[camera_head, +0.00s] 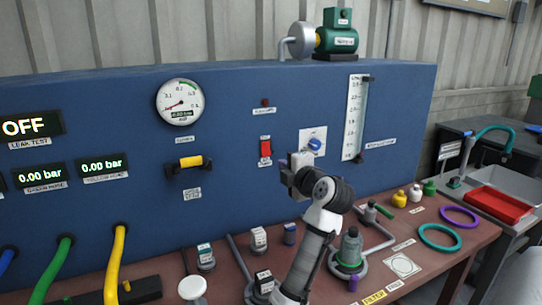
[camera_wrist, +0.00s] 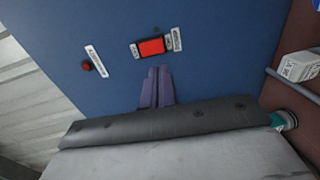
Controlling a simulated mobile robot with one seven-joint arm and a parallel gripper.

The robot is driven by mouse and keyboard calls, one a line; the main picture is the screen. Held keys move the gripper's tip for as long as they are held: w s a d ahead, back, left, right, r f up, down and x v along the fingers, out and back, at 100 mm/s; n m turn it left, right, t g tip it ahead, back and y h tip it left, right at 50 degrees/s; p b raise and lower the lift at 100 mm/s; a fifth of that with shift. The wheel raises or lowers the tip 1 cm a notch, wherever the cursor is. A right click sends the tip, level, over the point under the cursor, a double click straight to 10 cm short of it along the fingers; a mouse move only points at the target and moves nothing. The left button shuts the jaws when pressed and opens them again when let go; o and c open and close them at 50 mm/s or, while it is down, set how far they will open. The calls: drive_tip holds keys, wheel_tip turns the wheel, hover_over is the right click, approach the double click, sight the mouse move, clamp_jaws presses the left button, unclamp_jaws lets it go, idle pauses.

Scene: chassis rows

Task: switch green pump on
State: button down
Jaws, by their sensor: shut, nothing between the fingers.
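The green pump (camera_head: 338,40) stands on top of the blue panel (camera_head: 230,100), towards its right end. A red rocker switch (camera_head: 265,148) sits in a dark frame on the panel, with labels above and below it. It also shows in the wrist view (camera_wrist: 152,47). A small red lamp (camera_head: 265,102) is above the switch and shows in the wrist view (camera_wrist: 87,66). My gripper (camera_head: 297,162) is in front of the panel, right of and slightly below the switch in the head view. In the wrist view its shut, empty fingers (camera_wrist: 157,72) point towards the switch, just short of it in the picture.
A blue knob (camera_head: 314,144) on a white plate is close to my gripper. A gauge (camera_head: 180,102), a yellow-handled valve (camera_head: 190,162) and a flow tube (camera_head: 355,118) are also on the panel. The bench (camera_head: 445,240) below holds weights, bottles and rings.

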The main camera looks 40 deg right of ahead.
sight(266, 155)
drive_tip(key=p+x, duration=0.2)
drive_tip(key=x, duration=0.6)
drive_tip(key=shift+w, duration=0.35)
drive_tip(key=shift+w+d+f, duration=0.1)
drive_tip(key=shift+w, duration=0.1)
drive_tip(key=shift+f, duration=0.1)
drive_tip(key=shift+w+f+b, duration=0.15)
drive_tip(key=shift+f+b, duration=0.15)
drive_tip(key=shift+b, duration=0.65)
drive_tip(key=shift+r+p, duration=0.35)
drive_tip(key=shift+f, duration=0.1)
